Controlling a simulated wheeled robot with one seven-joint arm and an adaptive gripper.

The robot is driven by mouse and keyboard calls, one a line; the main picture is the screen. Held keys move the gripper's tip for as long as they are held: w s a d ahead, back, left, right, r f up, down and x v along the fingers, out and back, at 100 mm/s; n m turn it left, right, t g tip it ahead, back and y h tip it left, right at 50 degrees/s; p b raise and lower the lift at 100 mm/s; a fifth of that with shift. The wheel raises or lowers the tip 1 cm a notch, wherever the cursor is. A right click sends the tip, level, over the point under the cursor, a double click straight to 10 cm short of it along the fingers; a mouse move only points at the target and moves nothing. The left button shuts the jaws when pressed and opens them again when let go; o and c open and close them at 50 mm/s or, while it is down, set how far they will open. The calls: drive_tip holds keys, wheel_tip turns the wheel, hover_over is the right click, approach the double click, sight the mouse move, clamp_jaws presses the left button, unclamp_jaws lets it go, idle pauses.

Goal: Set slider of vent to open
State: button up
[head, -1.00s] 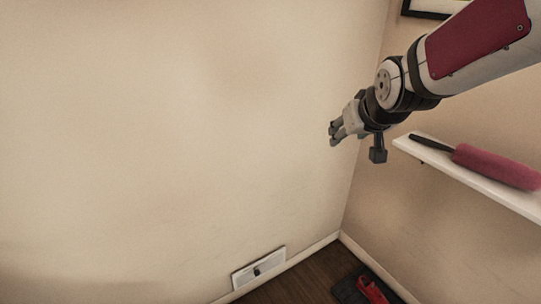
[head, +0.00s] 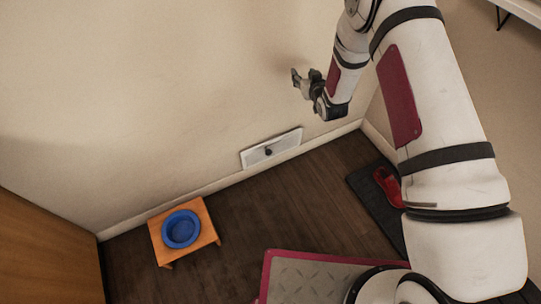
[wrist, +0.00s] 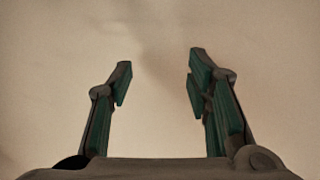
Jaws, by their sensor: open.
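The vent (head: 284,144) is a white plate low on the beige wall, just above the baseboard. A small dark slider knob (head: 268,152) sits left of the plate's middle. My gripper (head: 294,78) is in the air above the vent, in front of the wall, apart from both. In the wrist view my gripper (wrist: 158,85) has its two green-padded fingers spread wide, with only bare wall between them. The vent is not in the wrist view.
A small wooden stand (head: 202,222) with a blue bowl (head: 181,228) is on the floor at left. A wooden panel (head: 45,250) stands at far left. Red shoes (head: 388,186) lie on a dark mat (head: 363,181) at right. The dark floor (head: 260,205) below the vent is clear.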

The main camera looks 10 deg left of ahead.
drive_tip(key=s+a+f+n+y+b, duration=0.1)
drive_tip(key=s+a+f+b, duration=0.15)
drive_tip(key=f, duration=0.85)
drive_tip(key=s+a+f+y+b, duration=0.1)
drive_tip(key=s+f+y+b, duration=0.2)
drive_tip(key=f, duration=0.8)
drive_tip(key=n+t+y+b, duration=0.1)
drive_tip(key=t+b, duration=0.1)
drive_tip(key=b, duration=0.6)
approach(270, 154)
drive_tip(key=b+x, duration=0.5)
drive_tip(key=x, duration=0.4)
drive_tip(key=shift+w+a, duration=0.25)
clamp_jaws()
